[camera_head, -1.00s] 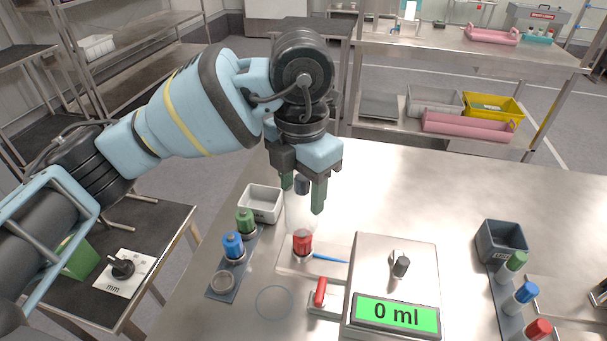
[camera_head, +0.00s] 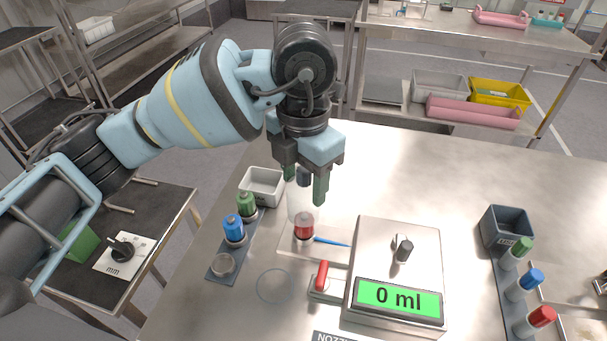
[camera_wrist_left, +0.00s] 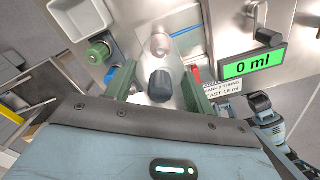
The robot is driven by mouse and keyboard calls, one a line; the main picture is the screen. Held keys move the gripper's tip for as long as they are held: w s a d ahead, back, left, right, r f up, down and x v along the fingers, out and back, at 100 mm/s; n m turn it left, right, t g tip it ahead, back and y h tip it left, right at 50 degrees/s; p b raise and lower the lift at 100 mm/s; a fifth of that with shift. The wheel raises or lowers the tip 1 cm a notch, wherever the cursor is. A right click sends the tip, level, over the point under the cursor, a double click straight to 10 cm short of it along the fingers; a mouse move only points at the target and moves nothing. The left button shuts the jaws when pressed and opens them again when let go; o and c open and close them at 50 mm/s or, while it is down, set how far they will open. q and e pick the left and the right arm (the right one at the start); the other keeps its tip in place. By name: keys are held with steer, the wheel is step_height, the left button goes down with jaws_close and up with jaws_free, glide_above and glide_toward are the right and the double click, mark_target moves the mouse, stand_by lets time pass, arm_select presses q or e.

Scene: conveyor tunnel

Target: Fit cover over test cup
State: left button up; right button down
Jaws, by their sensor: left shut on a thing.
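My left gripper (camera_head: 304,184) is shut on the dark knob (camera_head: 304,179) of a clear cover. The clear cover (camera_head: 299,205) hangs below the fingers and is faint to see. The knob also shows between the green fingers in the left wrist view (camera_wrist_left: 161,87). A test cup (camera_head: 304,230) with red contents stands on a pale plate just below the cover. In the head view the cover's lower edge appears close to the cup's top; I cannot tell whether it surrounds it.
A scale (camera_head: 396,250) reading 0 ml stands right of the cup. A red lever (camera_head: 321,275) is in front. A rack (camera_head: 223,267) with green and blue bottles and a white bin (camera_head: 262,184) stand left. A grey bin (camera_head: 504,230) is at the right.

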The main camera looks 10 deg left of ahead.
mark_target(304, 209)
steer(key=shift+s+f, duration=0.1)
steer(key=shift+s, duration=0.05)
